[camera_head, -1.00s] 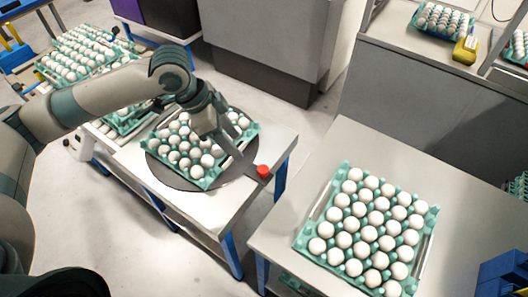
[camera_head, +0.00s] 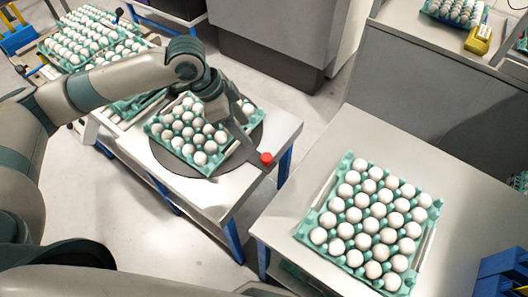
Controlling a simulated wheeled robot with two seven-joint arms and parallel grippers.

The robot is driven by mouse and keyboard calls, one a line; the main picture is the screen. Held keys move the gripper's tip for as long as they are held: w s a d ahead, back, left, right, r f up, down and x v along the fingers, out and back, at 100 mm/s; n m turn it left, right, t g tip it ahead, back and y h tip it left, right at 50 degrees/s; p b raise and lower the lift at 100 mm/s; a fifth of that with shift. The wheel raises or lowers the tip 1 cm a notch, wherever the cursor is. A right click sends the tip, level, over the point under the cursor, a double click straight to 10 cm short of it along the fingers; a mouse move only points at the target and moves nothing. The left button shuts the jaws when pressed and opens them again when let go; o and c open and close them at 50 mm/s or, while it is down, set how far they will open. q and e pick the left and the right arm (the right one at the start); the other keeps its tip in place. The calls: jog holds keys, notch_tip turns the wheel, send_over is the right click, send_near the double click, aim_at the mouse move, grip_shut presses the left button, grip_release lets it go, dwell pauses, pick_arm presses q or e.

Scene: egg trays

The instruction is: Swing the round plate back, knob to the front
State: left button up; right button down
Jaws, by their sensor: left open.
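The round plate (camera_head: 163,158) is a dark grey disc on a small white table. A green tray of white eggs (camera_head: 206,168) lies on it and hides most of it. The red knob (camera_head: 266,158) is at the plate's right front edge, at the end of a grey bar. My left gripper (camera_head: 232,124) hangs over the right part of the tray, up and left of the knob. It is open, with no egg seen in it. Whether its fingers touch the bar or tray I cannot tell. My right gripper is out of view.
A second egg tray (camera_head: 322,226) lies on the grey table (camera_head: 452,204) at right, across a narrow gap. Stacked egg trays (camera_head: 56,66) stand at the back left. A yellow device (camera_head: 478,40) sits on the far counter. Blue bins (camera_head: 502,272) are at bottom right.

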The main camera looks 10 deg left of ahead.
pick_arm(q)
jog(key=p, duration=0.1)
send_near(266, 157)
jog(key=p+x, duration=0.1)
jog(key=x, duration=0.5)
jog(key=shift+w+d+f, duration=0.1)
jog(key=shift+f, duration=0.1)
jog(key=shift+w+d+f, duration=0.1)
jog(key=shift+d+f, duration=0.1)
jog(key=shift+f, duration=0.4)
jog(key=shift+d+f, duration=0.1)
jog(key=shift+f, duration=0.15)
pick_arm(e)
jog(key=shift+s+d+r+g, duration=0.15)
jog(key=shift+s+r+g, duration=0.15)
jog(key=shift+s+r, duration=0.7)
pick_arm(q)
jog(key=shift+c, duration=0.6)
jog(key=c, duration=1.1)
grip_shut()
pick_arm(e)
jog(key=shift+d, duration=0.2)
